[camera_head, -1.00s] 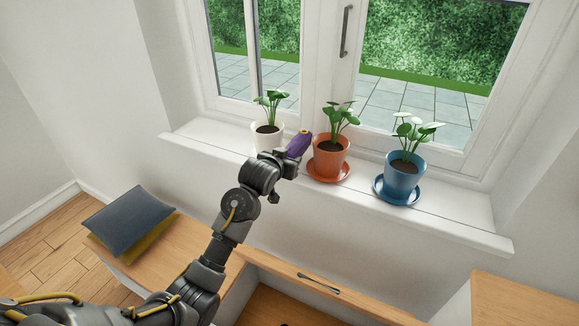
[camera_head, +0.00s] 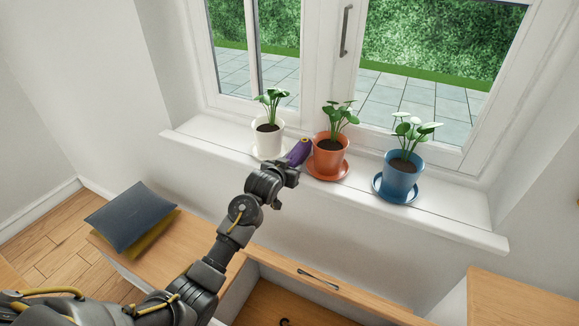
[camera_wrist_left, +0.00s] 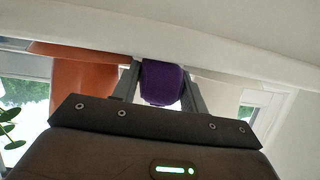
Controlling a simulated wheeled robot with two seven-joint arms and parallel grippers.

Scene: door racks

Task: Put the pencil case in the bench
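The purple pencil case (camera_head: 299,152) is at the windowsill, between the white pot and the orange pot. My left gripper (camera_head: 290,168) is around its near end. In the left wrist view the pencil case (camera_wrist_left: 162,82) sits between the two fingers (camera_wrist_left: 162,88), which press against its sides. The bench (camera_head: 150,262) runs below the window, and its storage compartment (camera_head: 268,304) is open, with wooden inside faces. My right gripper is in neither view.
A white pot (camera_head: 268,138), an orange pot (camera_head: 330,155) and a blue pot (camera_head: 403,175) with plants stand on the sill (camera_head: 450,218). Cushions (camera_head: 133,218) lie on the bench's left part. A small dark hook-like item (camera_head: 285,321) shows inside the compartment.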

